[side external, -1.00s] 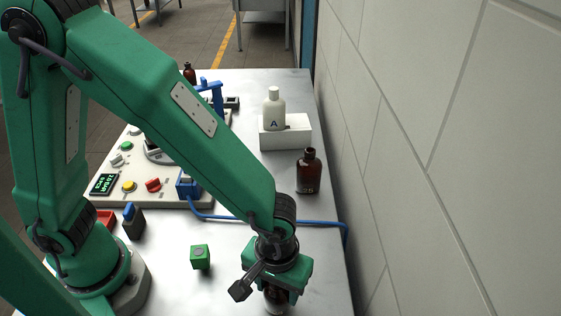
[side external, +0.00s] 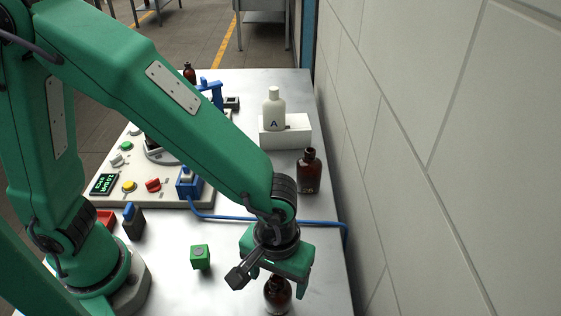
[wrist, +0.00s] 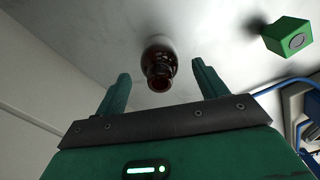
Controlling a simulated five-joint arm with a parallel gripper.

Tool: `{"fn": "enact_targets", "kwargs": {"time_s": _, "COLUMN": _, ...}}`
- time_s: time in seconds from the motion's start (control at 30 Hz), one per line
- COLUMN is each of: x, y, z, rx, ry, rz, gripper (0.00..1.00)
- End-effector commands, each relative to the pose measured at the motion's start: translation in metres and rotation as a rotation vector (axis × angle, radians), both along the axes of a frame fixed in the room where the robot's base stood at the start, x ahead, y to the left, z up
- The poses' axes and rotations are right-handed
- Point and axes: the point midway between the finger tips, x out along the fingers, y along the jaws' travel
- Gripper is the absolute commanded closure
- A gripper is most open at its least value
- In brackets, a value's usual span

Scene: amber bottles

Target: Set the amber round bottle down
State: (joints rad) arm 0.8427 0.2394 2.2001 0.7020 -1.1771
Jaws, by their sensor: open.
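An amber round bottle (side external: 277,295) stands upright on the metal table near the front, its mouth uncapped. My gripper (side external: 277,283) is open just above it, and the bottle's neck shows below the jaws. In the wrist view the bottle (wrist: 159,62) shows beyond and between the two spread fingers of my gripper (wrist: 158,72), with a gap on each side. The lower edge of the bottle is close to the bottom of the side view.
A green cube (side external: 200,257) stands to the left. A blue cable (side external: 240,220) crosses the table behind. Another amber bottle (side external: 309,172) and a white bottle (side external: 273,110) on a white block (side external: 297,134) stand farther back. A wall (side external: 450,150) runs along the right.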

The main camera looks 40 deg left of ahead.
Motion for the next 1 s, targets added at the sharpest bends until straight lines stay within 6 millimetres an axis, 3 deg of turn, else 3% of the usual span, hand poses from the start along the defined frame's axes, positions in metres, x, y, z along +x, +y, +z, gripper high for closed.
{"fn": "enact_targets", "kwargs": {"time_s": 0.3, "x": 0.001, "y": -0.001, "z": 0.053, "rx": -0.004, "ry": -0.004, "rz": 0.0, "gripper": 0.28}}
{"fn": "enact_targets", "kwargs": {"time_s": 0.5, "x": 0.0, "y": -0.001, "z": 0.076, "rx": -0.002, "ry": -0.002, "rz": 0.0, "gripper": 0.28}}
{"fn": "enact_targets", "kwargs": {"time_s": 1.0, "x": 0.0, "y": 0.0, "z": 0.086, "rx": 0.0, "ry": 0.0, "rz": 0.0, "gripper": 0.28}}
